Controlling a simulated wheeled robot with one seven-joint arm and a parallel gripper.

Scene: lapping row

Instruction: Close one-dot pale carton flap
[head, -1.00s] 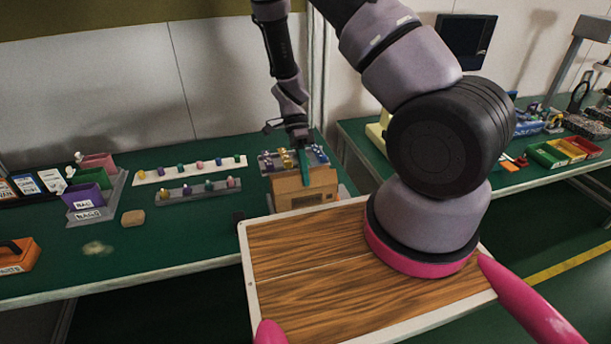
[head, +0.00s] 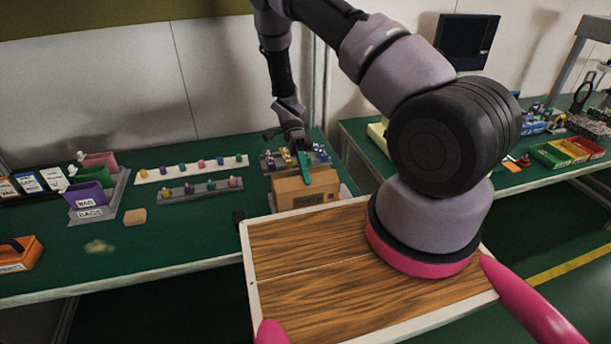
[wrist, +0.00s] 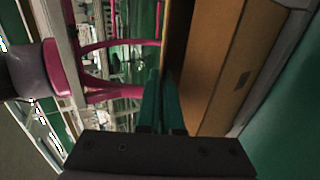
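A tan carton (head: 306,193) with a dark label patch on its front stands on the green bench in the head view. Its brown side also fills the right of the wrist view (wrist: 218,70). My gripper (head: 305,172) is over the carton's top, its teal fingers slanting down to it. In the wrist view the two teal fingers (wrist: 163,95) lie side by side, close together, with nothing seen between them, beside the brown panel. I cannot tell whether they touch it. No dot shows on the carton, and the flap's exact angle is hard to make out.
Racks with coloured knobs (head: 192,168) stand to the left of the carton, and another knobbed tray (head: 273,160) is right behind it. A small tan block (head: 135,217) lies further left. My wooden-topped base is in front of the bench.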

